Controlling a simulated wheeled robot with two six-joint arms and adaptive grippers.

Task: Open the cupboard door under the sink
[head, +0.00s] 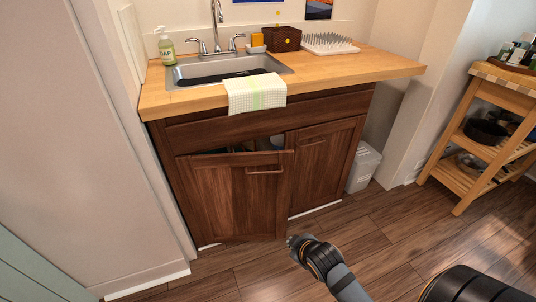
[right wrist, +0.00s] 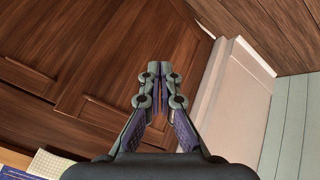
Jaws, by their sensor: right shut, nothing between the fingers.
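The sink cupboard has two dark wooden doors. The left door (head: 230,197), with a bar handle (head: 264,171), is ajar, its right side swung outward; a dark gap shows along its top. The right door (head: 322,165) is closed. My right gripper (head: 292,240) is low, by the bottom right corner of the left door; I cannot tell if it touches it. In the right wrist view the gripper (right wrist: 161,70) is shut and empty, with cupboard wood (right wrist: 90,60) behind and to the left of it. My left gripper is not in view.
A towel (head: 256,93) hangs over the counter front below the sink (head: 222,68). A white bin (head: 363,165) stands right of the cupboard, and a wooden trolley (head: 478,145) farther right. A wall (head: 70,120) borders the left side. The floor (head: 380,225) before the cupboard is free.

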